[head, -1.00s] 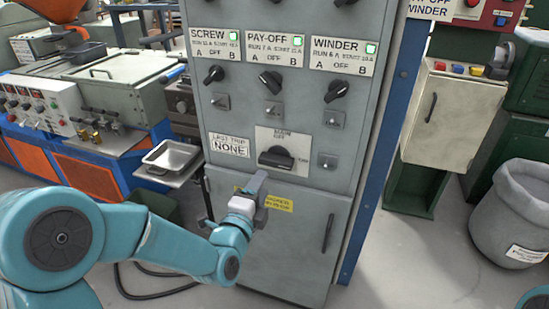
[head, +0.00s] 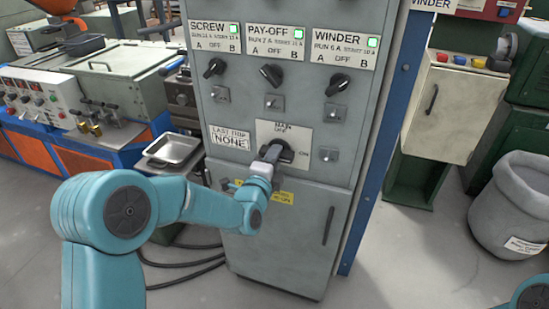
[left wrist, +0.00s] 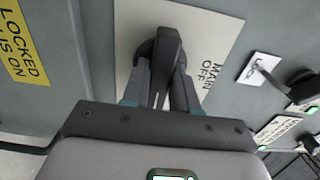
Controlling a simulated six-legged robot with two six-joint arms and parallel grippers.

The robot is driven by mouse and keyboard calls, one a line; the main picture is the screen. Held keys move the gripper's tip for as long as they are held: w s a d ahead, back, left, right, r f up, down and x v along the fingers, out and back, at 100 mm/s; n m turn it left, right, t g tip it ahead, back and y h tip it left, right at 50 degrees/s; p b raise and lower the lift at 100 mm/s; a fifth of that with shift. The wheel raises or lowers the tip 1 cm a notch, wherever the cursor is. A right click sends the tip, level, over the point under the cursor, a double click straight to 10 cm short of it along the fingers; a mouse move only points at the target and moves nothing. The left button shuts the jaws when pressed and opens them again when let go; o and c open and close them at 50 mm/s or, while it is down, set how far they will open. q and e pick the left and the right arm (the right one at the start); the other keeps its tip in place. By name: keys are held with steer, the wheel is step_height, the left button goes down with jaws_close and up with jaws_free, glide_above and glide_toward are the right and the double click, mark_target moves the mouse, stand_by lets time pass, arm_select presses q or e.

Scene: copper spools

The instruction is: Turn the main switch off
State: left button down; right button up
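The main switch (head: 286,153) is a dark rotary handle on a white plate marked MAIN OFF, with ON at its right, on the grey cabinet. In the left wrist view the dark handle (left wrist: 167,48) stands out between the two fingers. My left gripper (head: 270,155) is at the switch, and its fingers (left wrist: 160,82) straddle the handle; they look apart, and I cannot see firm contact. The gripper partly covers the handle in the head view, so its exact angle is hard to read. My right gripper is out of view.
Above are SCREW, PAY-OFF and WINDER knobs (head: 271,75) with green lamps (head: 300,34) lit. A LAST TRIP NONE card (head: 230,142) is left of the switch. A yellow label (left wrist: 16,45) lies below it. A metal tray (head: 174,150) and a grey bin (head: 515,208) stand either side.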

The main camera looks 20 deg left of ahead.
arm_select(q)
steer(key=shift+f, duration=0.1)
steer(key=shift+n+b, duration=8.05)
steer(key=shift+n, duration=1.05)
steer(key=c, duration=1)
jaws_free()
steer(key=shift+o, duration=0.2)
